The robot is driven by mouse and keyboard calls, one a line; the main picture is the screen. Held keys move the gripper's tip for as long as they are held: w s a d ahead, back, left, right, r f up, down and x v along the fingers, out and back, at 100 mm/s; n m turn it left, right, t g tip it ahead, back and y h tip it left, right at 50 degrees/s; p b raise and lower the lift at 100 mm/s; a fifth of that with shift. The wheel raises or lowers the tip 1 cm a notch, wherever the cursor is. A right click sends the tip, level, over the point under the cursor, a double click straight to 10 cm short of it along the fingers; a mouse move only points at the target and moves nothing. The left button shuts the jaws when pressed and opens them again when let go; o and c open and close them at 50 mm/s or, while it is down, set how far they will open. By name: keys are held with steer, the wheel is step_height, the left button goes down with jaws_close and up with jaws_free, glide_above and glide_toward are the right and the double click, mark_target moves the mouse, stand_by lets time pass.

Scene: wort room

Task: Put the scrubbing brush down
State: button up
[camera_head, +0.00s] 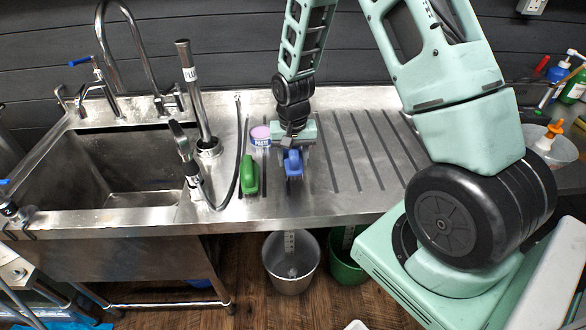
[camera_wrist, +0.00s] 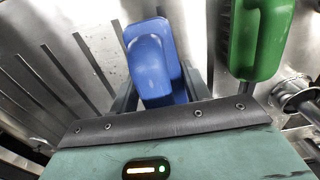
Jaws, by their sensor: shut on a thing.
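A blue scrubbing brush (camera_head: 293,163) is between the fingers of my gripper (camera_head: 293,150), over the ribbed steel drainboard (camera_head: 345,150). In the wrist view the blue brush (camera_wrist: 152,65) has its handle up, with a dark finger on each side of it. My gripper (camera_wrist: 160,98) is shut on it. The brush is at or close to the drainboard; I cannot tell whether it touches. A green brush (camera_head: 249,175) lies on the steel just left of it. The green brush also shows at the upper right of the wrist view (camera_wrist: 258,40).
The sink basin (camera_head: 120,170) and hose tap (camera_head: 185,150) are further left. The drainboard to the right is clear. Buckets (camera_head: 290,275) stand on the floor below.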

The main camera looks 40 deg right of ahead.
steer(key=shift+f+p, duration=0.35)
steer(key=shift+f, duration=1.85)
steer(key=shift+f, duration=0.2)
steer(key=o, duration=1.3)
steer(key=shift+r, duration=0.1)
